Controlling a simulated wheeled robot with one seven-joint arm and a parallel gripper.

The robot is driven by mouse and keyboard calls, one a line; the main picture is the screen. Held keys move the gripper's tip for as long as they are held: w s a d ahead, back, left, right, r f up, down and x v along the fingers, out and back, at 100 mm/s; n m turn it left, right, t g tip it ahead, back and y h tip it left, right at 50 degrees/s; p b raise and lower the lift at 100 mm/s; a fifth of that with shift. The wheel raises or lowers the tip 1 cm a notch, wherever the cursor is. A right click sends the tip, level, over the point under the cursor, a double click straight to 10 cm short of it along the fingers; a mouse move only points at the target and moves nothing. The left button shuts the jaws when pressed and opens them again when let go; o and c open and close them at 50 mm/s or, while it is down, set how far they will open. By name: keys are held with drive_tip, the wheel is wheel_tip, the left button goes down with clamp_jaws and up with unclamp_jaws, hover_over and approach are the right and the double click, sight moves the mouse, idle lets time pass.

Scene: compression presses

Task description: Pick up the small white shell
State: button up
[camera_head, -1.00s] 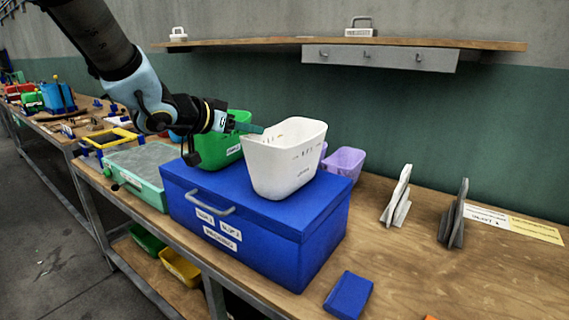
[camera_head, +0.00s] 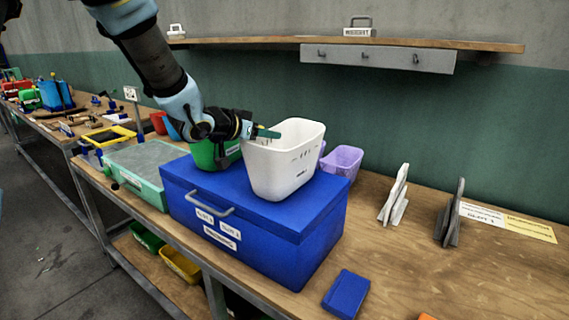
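The white shell (camera_head: 280,168) is an open-topped, tapered tub. It stands upright on the lid of the blue box (camera_head: 240,235). My gripper (camera_head: 266,132) is at the shell's upper left rim, reaching in from the left. A teal finger shows over the rim. The other finger is hard to make out, so I cannot tell whether the gripper is open or has closed on the wall.
A green tub (camera_head: 212,154) stands just left of the shell, partly behind my arm. A purple tub (camera_head: 342,162) is behind it at right. A wooden shelf (camera_head: 480,46) hangs above. The bench's front right has free room around a small blue block (camera_head: 346,294).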

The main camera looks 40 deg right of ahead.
clamp_jaws()
idle(1.2)
